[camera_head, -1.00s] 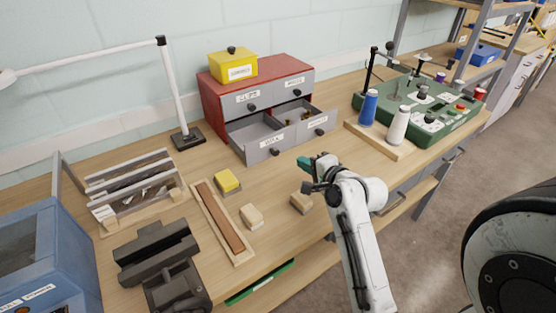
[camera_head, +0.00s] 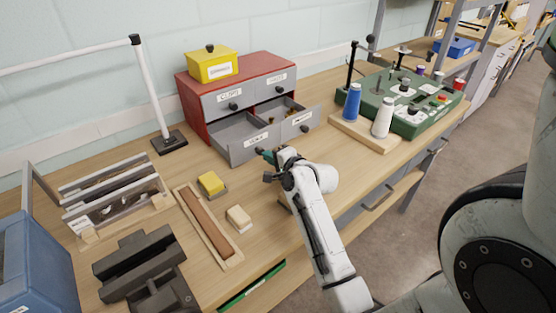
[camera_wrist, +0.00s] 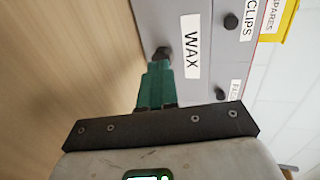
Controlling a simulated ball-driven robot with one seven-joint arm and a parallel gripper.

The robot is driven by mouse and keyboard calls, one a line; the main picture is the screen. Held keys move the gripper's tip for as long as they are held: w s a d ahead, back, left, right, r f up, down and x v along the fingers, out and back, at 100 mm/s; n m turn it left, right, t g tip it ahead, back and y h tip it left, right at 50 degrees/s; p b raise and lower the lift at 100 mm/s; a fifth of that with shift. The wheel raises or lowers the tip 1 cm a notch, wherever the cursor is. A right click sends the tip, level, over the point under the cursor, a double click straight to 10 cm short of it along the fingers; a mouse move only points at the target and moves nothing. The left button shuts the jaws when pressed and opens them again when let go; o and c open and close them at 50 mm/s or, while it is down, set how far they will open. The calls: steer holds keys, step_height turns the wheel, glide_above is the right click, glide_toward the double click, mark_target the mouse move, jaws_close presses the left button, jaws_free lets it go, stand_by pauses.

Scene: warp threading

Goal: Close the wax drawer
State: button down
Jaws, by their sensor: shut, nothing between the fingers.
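The wax drawer (camera_head: 241,151) is the lower left drawer of a red and grey cabinet, pulled out with a mostly empty grey inside. Its WAX label (camera_wrist: 191,47) and dark round knob (camera_wrist: 162,54) show in the wrist view. My gripper (camera_head: 265,154) has green fingers and is at the front of this drawer, near the knob. In the wrist view my gripper (camera_wrist: 157,68) is shut and empty, its fingertips right at the knob. I cannot tell whether they touch it. In the head view my gripper hides part of the drawer front.
The lower right drawer (camera_head: 301,121) is also pulled out, with small items inside. A yellow box (camera_head: 212,66) stands on the red cabinet (camera_head: 190,108). A blue spool (camera_head: 352,101) and a white spool (camera_head: 383,117) stand to the right. A yellow block (camera_head: 211,183) lies in front.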

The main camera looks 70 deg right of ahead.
steer(key=shift+w+d+f, duration=0.2)
steer(key=shift+w+d, duration=0.1)
steer(key=shift+w, duration=0.2)
steer(key=shift+w, duration=0.1)
steer(key=b, duration=0.3)
glide_toward(242, 134)
steer(key=w, duration=0.4)
steer(key=shift+w+r, duration=0.35)
steer(key=shift+w+d+r, duration=0.1)
steer(key=shift+w+d, duration=0.2)
steer(key=shift+w, duration=0.2)
steer(key=shift+r, duration=0.15)
steer(key=shift+w+r, duration=0.1)
steer(key=shift+w, duration=0.05)
